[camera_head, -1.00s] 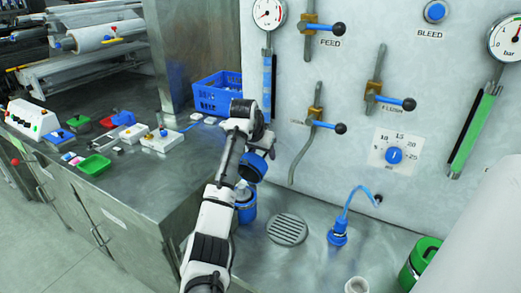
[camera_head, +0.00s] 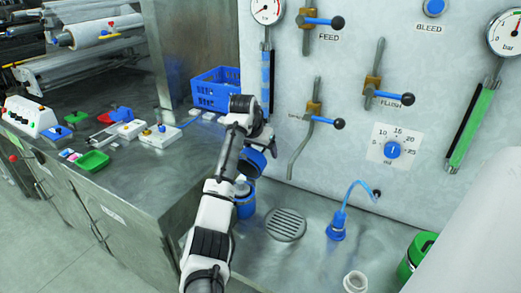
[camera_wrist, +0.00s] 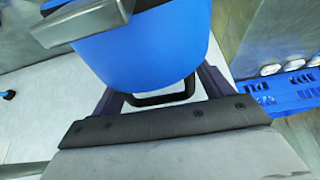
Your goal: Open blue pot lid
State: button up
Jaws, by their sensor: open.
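The blue pot (camera_head: 245,207) stands on the metal counter, left of the round drain. Its blue lid (camera_head: 253,161) is raised and tilted above the pot's mouth. My gripper is at the lid, and my arm hides part of the pot and lid in the head view. In the wrist view the blue lid (camera_wrist: 150,50) fills the upper middle, with a dark loop handle (camera_wrist: 165,98) at its lower edge. My gripper (camera_wrist: 160,92) is open, with one dark finger on each side of the handle. I cannot tell whether a finger touches it.
A round drain grate (camera_head: 286,224) and a blue hose nozzle (camera_head: 337,225) are to the pot's right. The wall panel behind carries levers, such as the lower left one (camera_head: 322,118). A blue basket (camera_head: 215,88) stands behind my arm. A green drum (camera_head: 417,256) is at right.

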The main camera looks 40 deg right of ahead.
aim_at(251, 151)
jog(key=b+v, duration=0.4)
jog(key=v, duration=0.9)
jog(key=shift+s+a+r, duration=0.1)
jog(key=shift+a+r, duration=0.1)
jog(key=shift+r, duration=0.05)
